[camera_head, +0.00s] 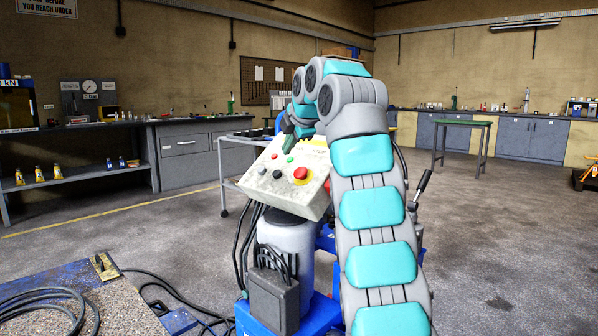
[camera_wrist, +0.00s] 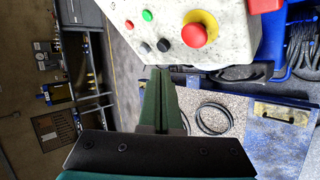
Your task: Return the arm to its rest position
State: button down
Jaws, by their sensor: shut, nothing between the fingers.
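My arm (camera_head: 375,205), grey with turquoise pads, rises at the right of centre in the head view and bends over at the top. My gripper (camera_head: 290,140) hangs from its far end, just behind the top edge of a pale control box (camera_head: 318,191). In the wrist view my gripper (camera_wrist: 160,72) shows dark green fingers, shut together and empty. Their tips are close to the edge of the control box (camera_wrist: 165,40); I cannot tell whether they touch it. The box carries a large red button (camera_wrist: 194,35) and several small coloured ones.
The box sits above a grey cylinder (camera_head: 287,240) on a blue base, with cables beside it. A low platform (camera_head: 120,310) with a coiled cable is at the lower left. Workbenches (camera_head: 190,150) line the walls. A green-topped table (camera_head: 462,124) stands at the right. Open floor (camera_head: 510,230) lies right.

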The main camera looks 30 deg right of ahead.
dwell(0.4)
jog(key=s+a+f+m+g+y, duration=0.1)
jog(key=s+a+f+m+g, duration=0.2)
jog(key=s+a+f+m, duration=0.45)
jog(key=s+a+f+m+g, duration=0.3)
jog(key=s+a+f+m, duration=0.2)
jog(key=s+f, duration=0.6)
jog(key=s+a+f+m+g, duration=0.2)
jog(key=s+f, duration=0.5)
jog(key=s, duration=0.3)
jog(key=s+a+f+m+g, duration=0.2)
jog(key=s+f, duration=0.5)
jog(key=s, duration=0.4)
jog(key=s+a+f+m+g, duration=0.1)
jog(key=s+a+f+m, duration=0.1)
jog(key=s+f, duration=0.5)
jog(key=s+a, duration=0.1)
jog(key=s, duration=0.3)
jog(key=shift+a+g, duration=0.3)
jog(key=shift+g, duration=0.1)
